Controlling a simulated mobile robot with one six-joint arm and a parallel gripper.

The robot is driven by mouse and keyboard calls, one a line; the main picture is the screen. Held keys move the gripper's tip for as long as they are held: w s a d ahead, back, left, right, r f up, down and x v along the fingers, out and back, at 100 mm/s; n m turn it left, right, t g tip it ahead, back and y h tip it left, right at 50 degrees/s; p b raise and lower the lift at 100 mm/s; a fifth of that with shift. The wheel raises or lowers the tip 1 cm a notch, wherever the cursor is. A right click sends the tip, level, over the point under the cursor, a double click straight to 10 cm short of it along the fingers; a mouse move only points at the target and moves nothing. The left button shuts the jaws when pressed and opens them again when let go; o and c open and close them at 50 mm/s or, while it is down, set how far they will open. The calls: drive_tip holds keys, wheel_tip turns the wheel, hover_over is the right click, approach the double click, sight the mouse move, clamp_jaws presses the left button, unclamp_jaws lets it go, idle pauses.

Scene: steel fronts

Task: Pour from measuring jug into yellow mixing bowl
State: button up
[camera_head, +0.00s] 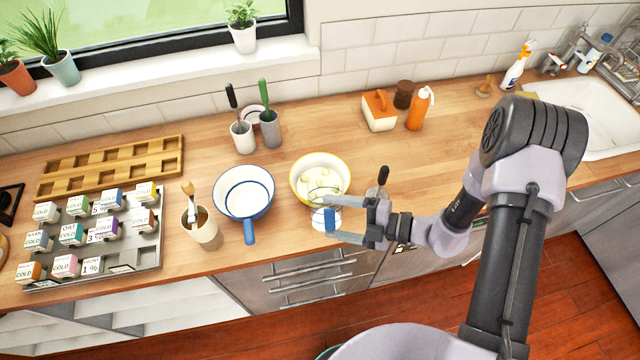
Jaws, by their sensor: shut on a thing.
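The yellow mixing bowl (295,185) is white inside with a yellow rim and stands near the counter's front edge. Several pale lumps (318,178) lie in it. My gripper (342,220) is shut on the clear measuring jug (318,217), with a finger on either side. A blue patch shows at the jug between the fingers. The jug is at the bowl's near side and overlaps its near rim in this view. I cannot tell its exact tilt, its height above the counter, or whether anything is flowing from it.
A blue-rimmed pan (246,192) stands left of the bowl, with a beige pot (203,230) beyond it. A metal tray (150,255) holds several labelled boxes. Utensil pots (242,138) stand behind. An orange bottle (418,110) stands at the back, with clear counter in front.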

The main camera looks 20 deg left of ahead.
sight(328, 205)
drive_tip(key=shift+w+r+n+t+y+b, duration=0.2)
drive_tip(key=shift+r+n+t+y+b, duration=0.15)
drive_tip(key=shift+n+y+b, duration=0.45)
drive_tip(key=shift+a+f+n+b, duration=0.1)
drive_tip(key=shift+f+n+b, duration=0.1)
drive_tip(key=shift+n+b, duration=0.6)
wheel_tip(328, 205, up, 4)
drive_tip(key=p, duration=0.3)
drive_tip(key=shift+w, duration=0.1)
drive_tip(key=shift+f, duration=0.1)
